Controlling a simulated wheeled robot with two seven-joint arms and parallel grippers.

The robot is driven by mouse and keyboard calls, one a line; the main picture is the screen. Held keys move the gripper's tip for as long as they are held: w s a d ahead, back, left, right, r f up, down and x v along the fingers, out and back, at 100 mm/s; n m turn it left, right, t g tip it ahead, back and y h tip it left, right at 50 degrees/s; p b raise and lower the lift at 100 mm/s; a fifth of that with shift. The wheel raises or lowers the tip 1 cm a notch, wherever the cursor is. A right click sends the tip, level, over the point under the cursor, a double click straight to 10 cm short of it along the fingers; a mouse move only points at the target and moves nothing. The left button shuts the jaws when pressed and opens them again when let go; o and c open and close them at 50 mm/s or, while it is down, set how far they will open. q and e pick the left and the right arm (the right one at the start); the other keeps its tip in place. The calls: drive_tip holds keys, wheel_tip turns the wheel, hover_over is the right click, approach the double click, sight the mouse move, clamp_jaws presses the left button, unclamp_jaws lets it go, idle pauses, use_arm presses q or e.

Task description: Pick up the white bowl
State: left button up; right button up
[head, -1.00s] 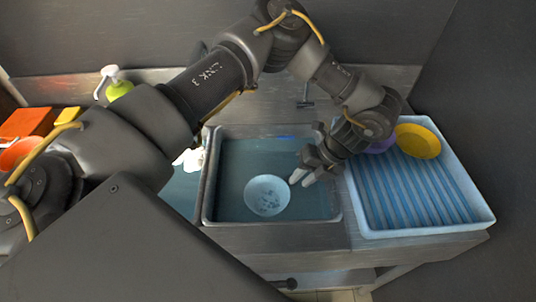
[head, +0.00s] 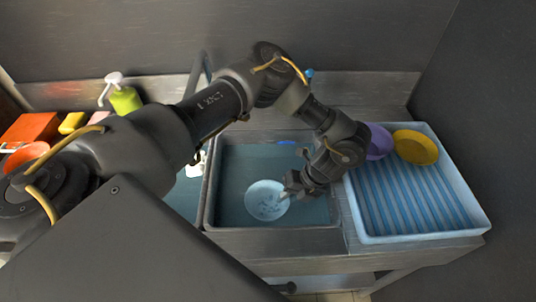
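The white bowl (head: 265,203) sits in the right sink basin (head: 235,223), looking pale blue-white with small specks inside. My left gripper (head: 289,188) is at the bowl's right rim, its fingertips reaching the rim. The fingers overlap in this view, so whether they are apart or closed on the rim cannot be told. My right gripper is not in view.
A white drying tray (head: 483,214) with blue ridges stands right of the sink, holding a yellow bowl (head: 416,147) and a purple bowl (head: 378,141). At the left are a green soap bottle (head: 125,99), an orange box (head: 28,127) and a yellow sponge (head: 72,122).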

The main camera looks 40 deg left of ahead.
use_arm(q)
clamp_jaws()
wheel_tip(320, 180, up, 10)
drive_tip(key=b, duration=0.1)
idle(0.7)
